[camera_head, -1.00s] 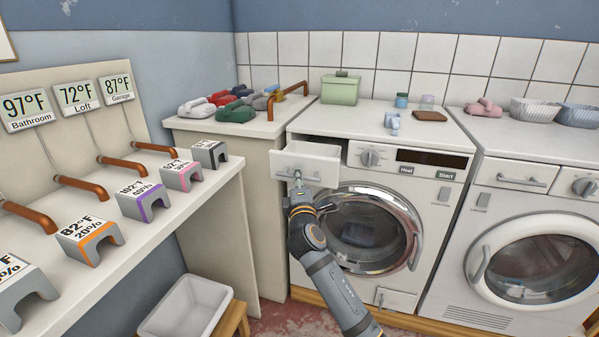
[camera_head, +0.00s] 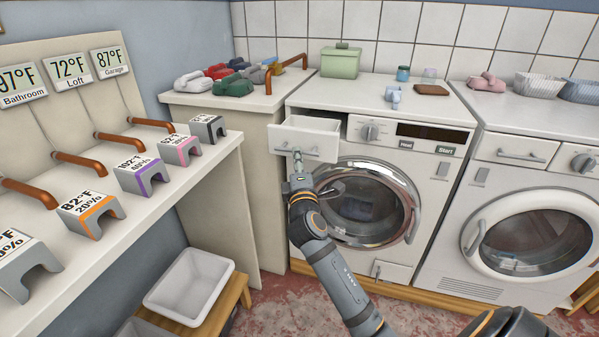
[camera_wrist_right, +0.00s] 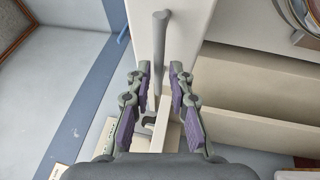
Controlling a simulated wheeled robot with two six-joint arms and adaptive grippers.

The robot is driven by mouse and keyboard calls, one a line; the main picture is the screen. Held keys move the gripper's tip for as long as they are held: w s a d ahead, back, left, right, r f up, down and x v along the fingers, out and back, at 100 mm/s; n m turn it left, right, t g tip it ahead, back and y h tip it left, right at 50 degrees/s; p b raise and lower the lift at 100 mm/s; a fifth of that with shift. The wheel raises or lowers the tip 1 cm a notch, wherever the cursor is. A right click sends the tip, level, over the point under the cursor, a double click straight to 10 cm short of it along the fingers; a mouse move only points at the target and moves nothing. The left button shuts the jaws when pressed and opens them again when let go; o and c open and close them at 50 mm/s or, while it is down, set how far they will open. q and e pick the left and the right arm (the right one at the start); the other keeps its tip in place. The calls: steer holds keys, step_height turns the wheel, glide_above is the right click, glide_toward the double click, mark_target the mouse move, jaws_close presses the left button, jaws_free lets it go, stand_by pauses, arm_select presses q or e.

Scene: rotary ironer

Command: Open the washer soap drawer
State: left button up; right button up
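The white front-loading washer (camera_head: 440,172) stands in the middle of the head view. Its soap drawer (camera_head: 320,130), at the upper left, is pulled out, with a dark gap behind its front panel. A grey bar handle (camera_head: 310,153) runs across the drawer front. My right gripper (camera_head: 298,156) is at this handle. In the right wrist view the handle bar (camera_wrist_right: 161,45) runs between the two fingers of my right gripper (camera_wrist_right: 160,70). The fingers are apart, with a visible gap on each side of the bar. My left gripper is not in view.
A second machine (camera_head: 520,195) with a shut drawer stands at the right. A counter (camera_head: 225,100) with folded cloths adjoins the washer's left. A shelf with temperature signs and grey stands (camera_head: 132,178) is further left. A white basin (camera_head: 190,285) sits below. A green box (camera_head: 341,63) stands on the washer.

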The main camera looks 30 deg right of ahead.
steer(key=v, duration=0.8)
steer(key=shift+s, duration=0.3)
